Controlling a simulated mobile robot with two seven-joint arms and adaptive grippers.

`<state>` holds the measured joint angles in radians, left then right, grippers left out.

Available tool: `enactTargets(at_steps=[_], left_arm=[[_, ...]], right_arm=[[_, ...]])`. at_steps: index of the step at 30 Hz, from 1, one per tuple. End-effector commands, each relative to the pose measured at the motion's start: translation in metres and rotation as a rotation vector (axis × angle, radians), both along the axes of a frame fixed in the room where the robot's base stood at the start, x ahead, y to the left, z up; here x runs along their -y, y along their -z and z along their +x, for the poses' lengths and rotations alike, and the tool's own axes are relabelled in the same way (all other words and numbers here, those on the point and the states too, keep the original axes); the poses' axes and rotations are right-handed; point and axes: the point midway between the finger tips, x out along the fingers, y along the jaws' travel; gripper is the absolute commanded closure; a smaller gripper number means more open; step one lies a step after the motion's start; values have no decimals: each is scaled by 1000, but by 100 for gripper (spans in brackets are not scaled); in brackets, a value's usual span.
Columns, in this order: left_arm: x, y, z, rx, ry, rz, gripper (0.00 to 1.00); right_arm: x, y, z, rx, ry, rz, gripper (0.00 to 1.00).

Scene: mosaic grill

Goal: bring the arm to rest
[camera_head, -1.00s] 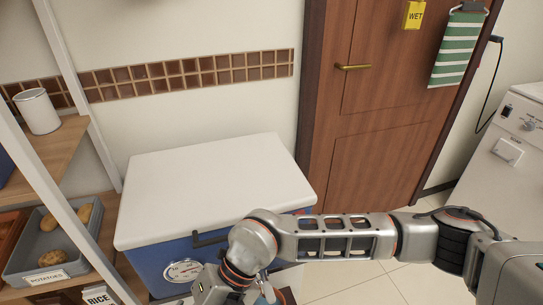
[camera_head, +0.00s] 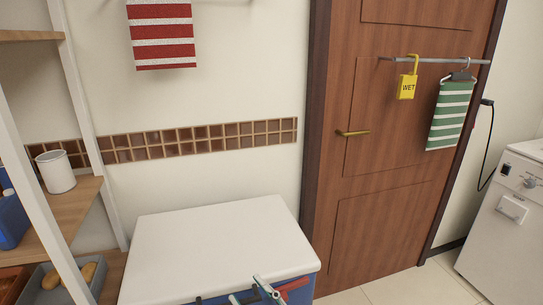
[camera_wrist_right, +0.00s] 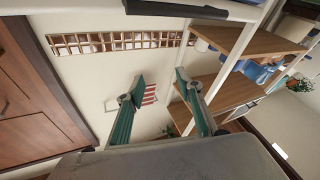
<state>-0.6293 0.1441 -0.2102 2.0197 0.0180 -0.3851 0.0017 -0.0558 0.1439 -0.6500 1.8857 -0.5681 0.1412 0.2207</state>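My right gripper (camera_head: 262,291) shows at the bottom edge of the head view, in front of the front edge of a chest with a white lid (camera_head: 215,245). Only its finger ends show there; the rest of the arm is out of frame. In the right wrist view my right gripper (camera_wrist_right: 158,86) has its two green fingers spread apart. Nothing is between the fingers. The wall and a red-striped towel (camera_wrist_right: 149,95) appear beyond them. My left gripper is not in view.
A shelf unit at the left holds a white canister (camera_head: 56,172) and a grey bin (camera_head: 48,288). A wooden door (camera_head: 385,215) stands at the right, with a yellow WET tag (camera_head: 407,88) and a green-striped towel (camera_head: 450,115) on a rail. A white appliance (camera_head: 510,225) is at far right.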

Motion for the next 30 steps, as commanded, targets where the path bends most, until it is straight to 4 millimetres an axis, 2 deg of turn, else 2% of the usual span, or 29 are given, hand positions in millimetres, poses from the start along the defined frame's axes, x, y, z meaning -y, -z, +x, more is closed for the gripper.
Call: enactTargets(at_steps=[1,4,7,12,15,18,21,30], left_arm=[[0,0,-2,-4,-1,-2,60],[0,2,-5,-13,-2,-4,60],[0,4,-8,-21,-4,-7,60],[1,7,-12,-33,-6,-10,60],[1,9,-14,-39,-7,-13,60],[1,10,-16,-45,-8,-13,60],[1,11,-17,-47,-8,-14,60],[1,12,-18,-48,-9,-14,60]], right_arm=[[24,26,1,-83,64,-9,64],[70,78,-2,-238,177,-35,64],[115,129,-17,-388,273,-71,64],[184,205,-65,-623,401,-139,64],[215,238,-96,-734,449,-174,64],[236,259,-120,-810,480,-201,64],[248,270,-135,-854,496,-216,64],[252,275,-140,-870,501,-222,64]])
